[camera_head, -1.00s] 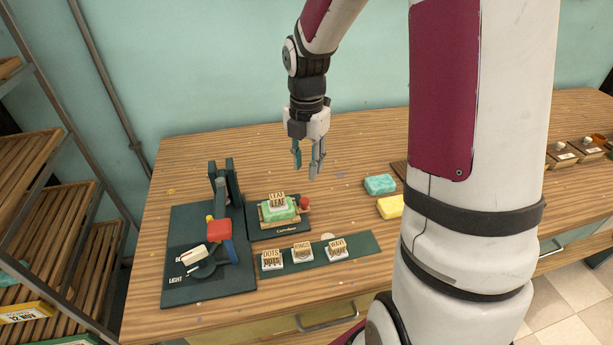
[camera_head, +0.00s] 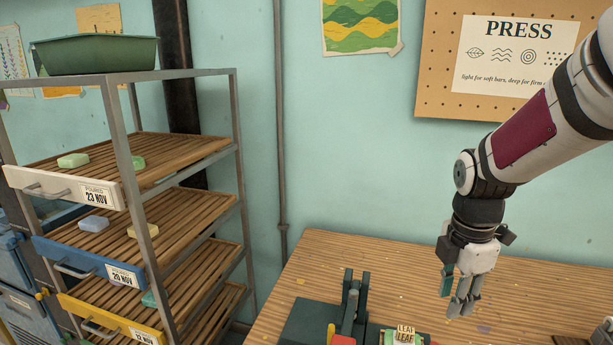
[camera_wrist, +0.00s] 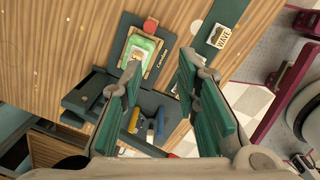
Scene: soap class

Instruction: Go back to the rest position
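My gripper (camera_head: 462,296) hangs from my arm above the wooden table, with nothing between its fingers in the head view. In the wrist view my gripper's two green finger pads (camera_wrist: 160,110) stand well apart and the gap is empty. Below it, a green soap bar (camera_wrist: 138,52) lies in a wooden cradle on a dark plate. In the head view the LEAF stamp block (camera_head: 404,335) shows at the bottom edge, on the green soap. The dark press (camera_head: 353,300) stands left of it, partly cut off.
A drying rack (camera_head: 130,150) with several slatted shelves and soap bars stands left of the table (camera_head: 400,265). A pegboard with a PRESS sheet (camera_head: 515,55) hangs on the wall. The WAVE stamp (camera_wrist: 220,36) shows in the wrist view. The table behind the press is bare.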

